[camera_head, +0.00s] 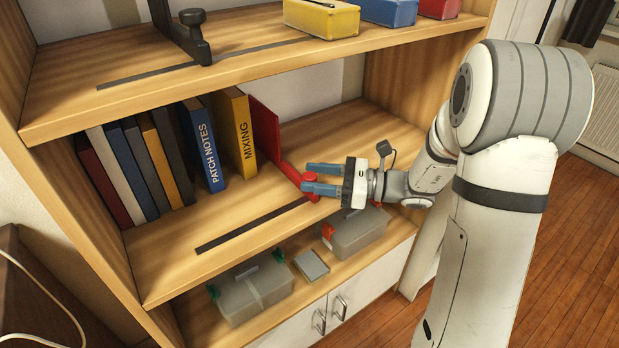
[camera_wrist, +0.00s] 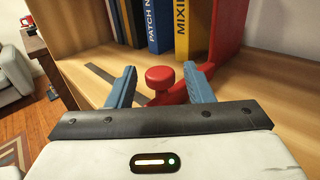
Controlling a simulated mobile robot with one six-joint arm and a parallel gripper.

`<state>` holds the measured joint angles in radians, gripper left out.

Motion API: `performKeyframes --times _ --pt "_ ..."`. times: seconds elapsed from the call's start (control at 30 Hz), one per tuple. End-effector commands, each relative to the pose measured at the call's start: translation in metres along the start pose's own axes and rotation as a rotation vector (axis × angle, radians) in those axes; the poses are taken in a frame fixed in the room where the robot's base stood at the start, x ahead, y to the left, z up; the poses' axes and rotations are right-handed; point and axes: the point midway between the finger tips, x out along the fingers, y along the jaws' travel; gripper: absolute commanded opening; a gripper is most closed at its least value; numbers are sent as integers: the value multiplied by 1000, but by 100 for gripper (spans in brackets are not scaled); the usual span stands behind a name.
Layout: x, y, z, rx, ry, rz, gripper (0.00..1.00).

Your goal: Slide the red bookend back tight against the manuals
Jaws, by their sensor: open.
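The red bookend (camera_head: 264,132) stands upright on the middle shelf, just right of the yellow MIXING manual (camera_head: 241,130). In the wrist view its plate (camera_wrist: 230,28) rises at the upper right. A red rail runs from it toward the front, with a round red knob (camera_wrist: 160,78) at its end. My gripper (camera_head: 308,178) is open, its blue fingers either side of the knob; the wrist view shows gaps on both sides. The blue PATCH NOTES manual (camera_head: 203,145) and several other books stand further left. I cannot tell whether plate and MIXING touch.
A dark strip (camera_head: 250,228) runs along the front of the middle shelf (camera_head: 190,265). The shelf right of the bookend is bare. Above, the upper shelf holds a dark bookend (camera_head: 187,35) and coloured boxes (camera_head: 321,17). Below are lidded bins (camera_head: 252,287).

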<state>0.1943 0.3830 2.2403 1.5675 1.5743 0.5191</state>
Motion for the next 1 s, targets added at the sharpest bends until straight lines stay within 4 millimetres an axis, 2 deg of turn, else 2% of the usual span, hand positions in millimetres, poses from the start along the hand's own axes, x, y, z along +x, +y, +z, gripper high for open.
performKeyframes --times 0.13,0.43,1.0 --pt "13 0 0 -1 1 1 47" --pt "16 0 0 -1 1 -1 47" --pt "15 0 0 -1 1 -1 1"
